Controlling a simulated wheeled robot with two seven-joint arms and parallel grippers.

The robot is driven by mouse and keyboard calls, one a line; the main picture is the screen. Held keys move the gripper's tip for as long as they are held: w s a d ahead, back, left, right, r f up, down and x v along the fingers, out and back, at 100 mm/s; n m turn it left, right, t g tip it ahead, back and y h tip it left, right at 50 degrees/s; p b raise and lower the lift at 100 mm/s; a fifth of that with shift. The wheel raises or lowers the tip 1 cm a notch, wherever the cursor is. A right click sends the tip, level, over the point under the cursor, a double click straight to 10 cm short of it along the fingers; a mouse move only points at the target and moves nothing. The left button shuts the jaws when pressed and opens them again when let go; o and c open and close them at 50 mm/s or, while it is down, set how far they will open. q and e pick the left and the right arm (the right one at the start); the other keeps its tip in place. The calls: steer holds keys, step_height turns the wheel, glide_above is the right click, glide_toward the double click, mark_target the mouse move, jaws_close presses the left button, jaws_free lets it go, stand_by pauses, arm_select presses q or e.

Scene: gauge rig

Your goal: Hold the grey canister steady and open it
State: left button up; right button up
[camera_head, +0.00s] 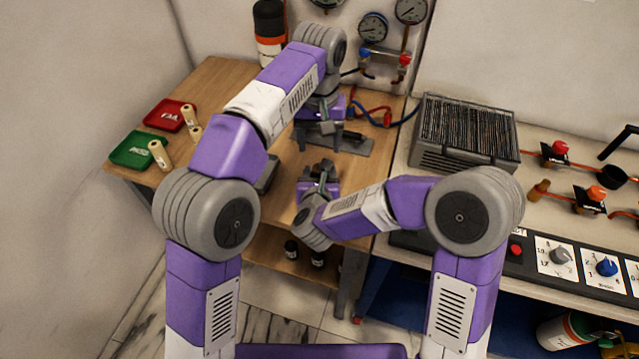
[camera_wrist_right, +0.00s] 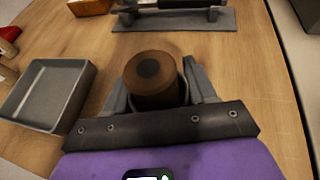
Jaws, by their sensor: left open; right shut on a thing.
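In the right wrist view a round upright canister (camera_wrist_right: 151,78) shows a brown top with a dark centre. Its sides are mostly hidden. My right gripper (camera_wrist_right: 160,98) is shut on it, with one grey finger on each side. In the head view my right gripper (camera_head: 321,172) is low over the front of the wooden table, and the canister there is too small and covered to make out well.
A grey tray (camera_wrist_right: 42,112) lies left of the canister. A grey mat (camera_wrist_right: 213,20) with a dark tool on a stand lies behind. Red (camera_head: 171,114) and green (camera_head: 133,151) trays and several pale cylinders are at the table's left. A ribbed grey box (camera_head: 465,132) stands right.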

steer(key=o, duration=1.4)
steer(key=shift+s, duration=0.1)
